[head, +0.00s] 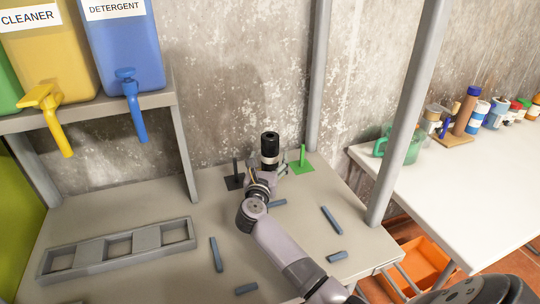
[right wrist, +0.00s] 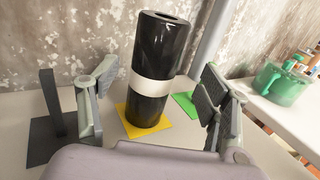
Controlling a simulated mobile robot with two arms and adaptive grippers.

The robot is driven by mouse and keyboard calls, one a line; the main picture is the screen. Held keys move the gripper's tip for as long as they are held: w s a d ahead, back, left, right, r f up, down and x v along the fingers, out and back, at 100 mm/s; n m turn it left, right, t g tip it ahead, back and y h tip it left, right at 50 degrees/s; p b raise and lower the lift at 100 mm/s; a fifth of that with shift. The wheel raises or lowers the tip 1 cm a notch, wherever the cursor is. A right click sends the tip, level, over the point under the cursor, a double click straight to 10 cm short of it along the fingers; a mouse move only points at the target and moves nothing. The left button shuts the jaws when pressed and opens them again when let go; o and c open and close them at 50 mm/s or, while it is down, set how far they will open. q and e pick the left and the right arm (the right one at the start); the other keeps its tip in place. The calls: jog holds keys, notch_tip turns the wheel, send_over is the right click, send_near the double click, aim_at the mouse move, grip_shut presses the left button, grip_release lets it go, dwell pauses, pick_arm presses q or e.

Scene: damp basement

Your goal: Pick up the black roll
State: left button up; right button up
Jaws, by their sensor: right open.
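The black roll (head: 270,146) is a glossy black cylinder with a white band and a hole in its top. It stands upright on a yellow base (right wrist: 140,128) near the back of the grey table; it also shows in the right wrist view (right wrist: 158,45). My right gripper (head: 267,172) is open, with its fingers to the left and right of the roll in the right wrist view. I see a gap on both sides and no contact. The roll's lower part is hidden by the gripper in the head view. My left gripper is not in view.
A black base with a peg (head: 234,180) stands left of the roll, and a green one (head: 302,164) right of it. Several blue-grey bars and a grey tray (head: 55,262) lie on the table. Metal posts and a shelf with jugs (head: 131,50) stand close by.

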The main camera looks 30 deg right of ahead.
aim_at(268, 155)
jog(key=shift+w+d, duration=0.45)
jog(key=shift+w, duration=0.1)
jog(key=x, duration=0.3)
jog(key=shift+w, duration=0.3)
jog(key=shift+w+d+f, duration=0.1)
jog(key=shift+w+d, duration=0.15)
jog(key=shift+d, duration=0.05)
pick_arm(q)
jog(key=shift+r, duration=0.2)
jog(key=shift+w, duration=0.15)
pick_arm(e)
jog(key=c, duration=1.5)
